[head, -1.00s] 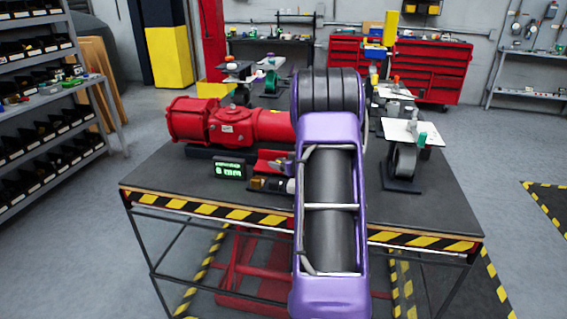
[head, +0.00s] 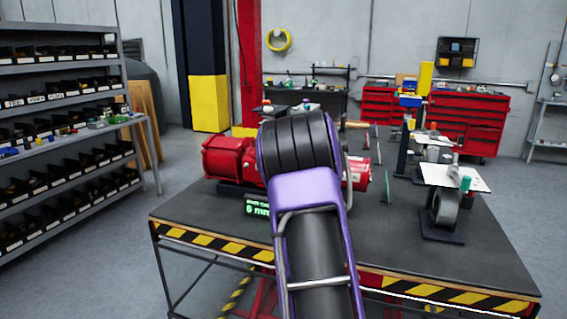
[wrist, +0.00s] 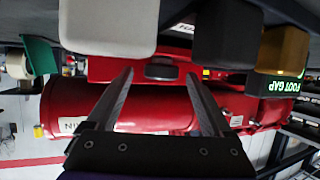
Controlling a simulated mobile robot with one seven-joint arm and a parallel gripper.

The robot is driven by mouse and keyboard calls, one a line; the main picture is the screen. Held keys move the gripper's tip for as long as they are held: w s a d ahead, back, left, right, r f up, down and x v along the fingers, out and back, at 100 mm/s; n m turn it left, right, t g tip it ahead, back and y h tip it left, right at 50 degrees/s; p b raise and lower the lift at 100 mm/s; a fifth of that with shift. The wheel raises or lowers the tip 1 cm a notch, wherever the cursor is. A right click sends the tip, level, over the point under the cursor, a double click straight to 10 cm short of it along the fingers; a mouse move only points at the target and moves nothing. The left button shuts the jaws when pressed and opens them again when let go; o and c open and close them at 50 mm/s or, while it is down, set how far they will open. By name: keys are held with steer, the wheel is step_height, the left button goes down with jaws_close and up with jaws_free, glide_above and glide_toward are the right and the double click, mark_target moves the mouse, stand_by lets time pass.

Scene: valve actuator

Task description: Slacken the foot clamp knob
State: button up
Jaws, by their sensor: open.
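A red valve actuator (head: 228,158) lies across the dark table top in the head view, partly behind my arm. Its red cylinder also fills the middle of the wrist view (wrist: 150,105). My gripper (wrist: 163,76) is open and empty, with its two dark fingers apart in front of the red body. A dark oval part (wrist: 161,72) shows between the fingertips; I cannot tell whether it is the foot clamp knob. The green-lit display (wrist: 285,87) reads "FOOT GAP" upside down in the wrist view; it stands left of my arm in the head view (head: 258,210). My arm hides the gripper there.
In the wrist view, a white block (wrist: 108,28), a dark block (wrist: 228,32) and a brown block (wrist: 283,48) sit along the top, near the fingers. A caster wheel stand (head: 445,207) stands on the table's right side. The front right table top is clear.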

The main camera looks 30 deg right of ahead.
steer(key=shift+w+a+r+m+g+h+p, duration=0.1)
steer(key=shift+w+a+m+g+h+p, duration=0.1)
steer(key=shift+m+g+h+p, duration=0.5)
steer(key=shift+w+a+m+g+h+p, duration=0.1)
steer(key=shift+a+m+g+h+p, duration=0.05)
steer(key=shift+m+g+h+p, duration=0.5)
steer(key=shift+w+a+r+m+g+h+p, duration=0.1)
steer(key=shift+w+a+m+g+h+p, duration=0.1)
steer(key=shift+m+g+h+p, duration=0.45)
steer(key=shift+s+f+m+p, duration=0.1)
steer(key=shift+f+m+p, duration=0.05)
steer(key=shift+m+p, duration=0.15)
steer(key=shift+m+g+h, duration=0.3)
steer(key=shift+m+g, duration=0.2)
steer(key=shift+m, duration=0.1)
steer(key=shift+m+g+h+p, duration=0.3)
steer(key=shift+g+p, duration=0.05)
steer(key=shift+g, duration=0.05)
steer(key=shift+w+f+m+g+h, duration=0.1)
steer(key=shift+w+m+g+h, duration=0.25)
steer(key=shift+m+g, duration=0.45)
